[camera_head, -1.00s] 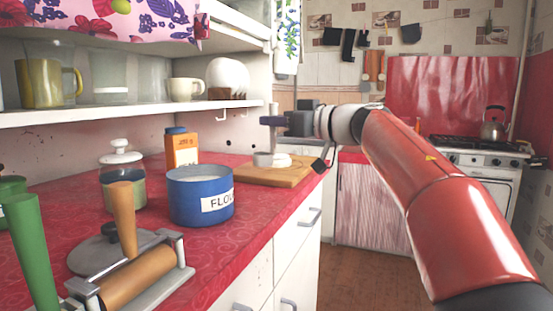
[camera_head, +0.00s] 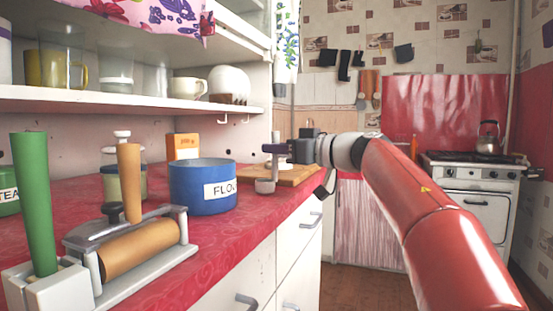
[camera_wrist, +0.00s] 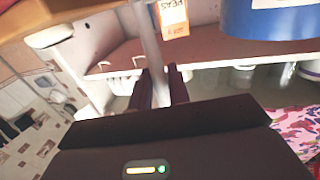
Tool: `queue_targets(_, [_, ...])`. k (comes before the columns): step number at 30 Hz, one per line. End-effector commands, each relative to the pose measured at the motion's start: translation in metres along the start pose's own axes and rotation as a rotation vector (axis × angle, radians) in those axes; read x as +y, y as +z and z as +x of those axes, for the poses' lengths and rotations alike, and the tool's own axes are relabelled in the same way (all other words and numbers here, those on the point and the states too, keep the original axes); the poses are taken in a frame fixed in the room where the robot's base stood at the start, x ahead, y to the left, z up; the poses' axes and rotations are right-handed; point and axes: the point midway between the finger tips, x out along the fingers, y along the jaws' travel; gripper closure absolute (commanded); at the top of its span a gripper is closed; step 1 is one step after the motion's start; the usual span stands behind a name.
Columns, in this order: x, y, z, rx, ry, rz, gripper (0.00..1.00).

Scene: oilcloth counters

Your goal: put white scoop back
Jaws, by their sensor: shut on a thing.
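My gripper (camera_head: 275,149) is shut on the handle of the white scoop (camera_head: 265,186), which looks greyish in this light. The scoop's cup hangs below the fingers in the head view, at the counter's edge, right of the blue flour pot (camera_head: 203,196) and apart from it in the picture. In the wrist view, the pale scoop handle (camera_wrist: 150,50) runs between the dark fingers; the cup cannot be made out there. The flour pot has no lid on; its contents are barely visible. Its blue side also shows in the wrist view (camera_wrist: 265,18).
A wooden board (camera_head: 298,176) lies behind the scoop. A roller device (camera_head: 140,255) fills the near counter. A shelf (camera_head: 130,100) with cups and hooks hangs above.

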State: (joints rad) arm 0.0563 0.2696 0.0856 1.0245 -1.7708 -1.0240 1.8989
Motion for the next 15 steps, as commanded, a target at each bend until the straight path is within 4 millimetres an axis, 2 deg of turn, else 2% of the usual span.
queue_targets(11, [-0.0002, 0.0037, -0.0001, -0.001, 0.000, -0.001, 1.00])
queue_targets(12, [-0.0001, 0.0038, -0.0001, -0.001, 0.000, -0.001, 0.78])
queue_targets(15, [-0.0001, 0.0037, 0.0000, 0.000, 0.000, -0.001, 0.65])
